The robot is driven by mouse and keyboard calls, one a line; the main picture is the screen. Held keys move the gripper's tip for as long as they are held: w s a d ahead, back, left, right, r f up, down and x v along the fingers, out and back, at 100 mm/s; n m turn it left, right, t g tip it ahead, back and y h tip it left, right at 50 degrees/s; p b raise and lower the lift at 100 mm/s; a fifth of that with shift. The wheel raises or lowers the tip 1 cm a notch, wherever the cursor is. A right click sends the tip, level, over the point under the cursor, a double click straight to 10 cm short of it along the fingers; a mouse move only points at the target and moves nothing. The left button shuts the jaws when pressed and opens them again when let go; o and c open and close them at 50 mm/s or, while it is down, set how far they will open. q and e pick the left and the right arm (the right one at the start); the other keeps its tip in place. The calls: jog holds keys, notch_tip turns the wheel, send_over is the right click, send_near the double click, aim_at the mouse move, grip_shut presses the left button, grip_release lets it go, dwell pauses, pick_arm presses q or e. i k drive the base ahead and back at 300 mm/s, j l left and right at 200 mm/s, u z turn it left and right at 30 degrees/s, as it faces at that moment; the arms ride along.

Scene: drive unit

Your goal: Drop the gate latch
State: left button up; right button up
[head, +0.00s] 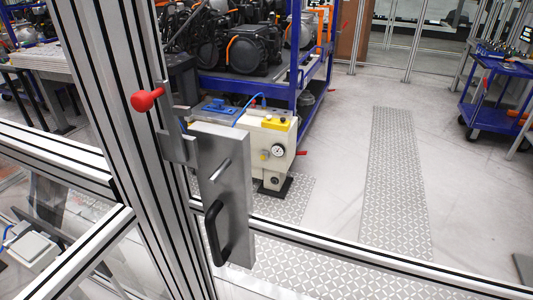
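The gate latch is mounted on an aluminium profile post (122,120) in the head view. A red ball knob (147,100) sticks out of the post at its upper part. Below it are a grey metal bracket (179,148) and a tall grey latch plate (226,165). A short silver bar (219,172) stands off the plate at a slant. A black pull handle (214,232) is fixed on the plate's lower part. I cannot tell exactly how the knob engages the bracket. Neither of my grippers shows in this view.
Horizontal aluminium rails (370,262) run off the post to both sides. Behind the fence are a cream machine with a gauge (278,150), a blue rack with dark motor units (245,55) and a blue cart (490,115).

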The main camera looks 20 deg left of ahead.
aim_at(142, 101)
jog(key=k+j+u, duration=0.15)
jog(key=u, duration=0.25)
jog(key=k+j+u, duration=0.1)
jog(key=u, duration=0.3)
